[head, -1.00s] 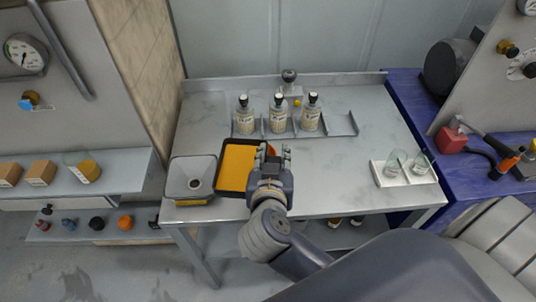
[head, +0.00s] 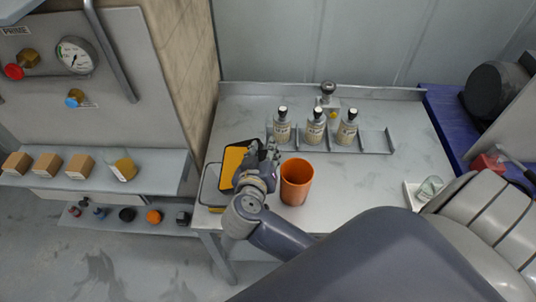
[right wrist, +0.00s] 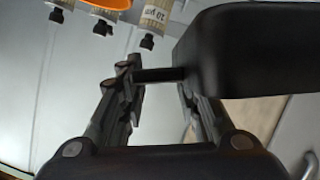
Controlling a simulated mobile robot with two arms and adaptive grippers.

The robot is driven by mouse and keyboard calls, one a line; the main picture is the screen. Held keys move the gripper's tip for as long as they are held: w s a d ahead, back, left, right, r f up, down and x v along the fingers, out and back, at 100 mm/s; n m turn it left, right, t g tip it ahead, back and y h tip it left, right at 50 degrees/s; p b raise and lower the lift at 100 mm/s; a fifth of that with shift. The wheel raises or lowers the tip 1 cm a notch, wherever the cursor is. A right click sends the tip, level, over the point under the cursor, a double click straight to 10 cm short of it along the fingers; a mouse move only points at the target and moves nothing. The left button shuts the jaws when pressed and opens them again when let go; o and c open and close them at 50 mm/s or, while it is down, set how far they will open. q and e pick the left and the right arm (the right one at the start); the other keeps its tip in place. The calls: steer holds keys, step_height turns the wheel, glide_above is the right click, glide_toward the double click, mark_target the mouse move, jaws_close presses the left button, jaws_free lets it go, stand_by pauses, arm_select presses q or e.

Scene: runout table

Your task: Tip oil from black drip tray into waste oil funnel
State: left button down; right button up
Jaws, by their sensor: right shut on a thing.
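My right gripper (head: 262,160) is shut on the handle of the black drip tray (head: 214,150). The tray's inside shows orange-yellow oil. In the right wrist view the tray (right wrist: 250,50) is a large dark shape, with its thin handle between the fingers (right wrist: 158,85). The tray is held over the grey waste oil funnel (head: 211,192) at the table's left front corner and looks tilted. The tray and my arm hide most of the funnel, including its hole. I cannot see any oil running out. My left gripper is not in view.
An orange cup (head: 296,182) stands just right of my right gripper. Several labelled bottles (head: 314,130) stand in a metal rack behind it. A white tray with glassware (head: 428,188) is at the right, partly behind my arm. The table middle is clear.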

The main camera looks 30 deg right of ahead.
steer(key=shift+w+a+r+n+g+h, duration=0.2)
steer(key=shift+a+r+n+h, duration=0.1)
steer(key=shift+r+n, duration=0.1)
steer(key=shift+w+a+r+n+g+h, duration=0.1)
steer(key=shift+w+a+r+n+h, duration=0.05)
steer(key=shift+r+n+h, duration=0.2)
steer(key=w+a+r+n+h+p, duration=0.1)
steer(key=n+p, duration=0.1)
steer(key=p, duration=0.3)
steer(key=shift+a+r, duration=0.3)
steer(key=shift+a, duration=0.05)
steer(key=shift+w+a+r+n+h+p, duration=0.1)
steer(key=shift+w+a+n+h+p, duration=0.45)
steer(key=shift+w+a+n, duration=0.35)
steer(key=shift+w+a+r+n+h, duration=0.2)
steer(key=shift+a+r+n+h, duration=0.05)
steer(key=shift+a+n, duration=0.25)
steer(key=shift+w+a+r+n+h, duration=0.2)
steer(key=shift+a+n+h, duration=0.05)
steer(key=shift+a+n, duration=0.2)
stand_by(1.5)
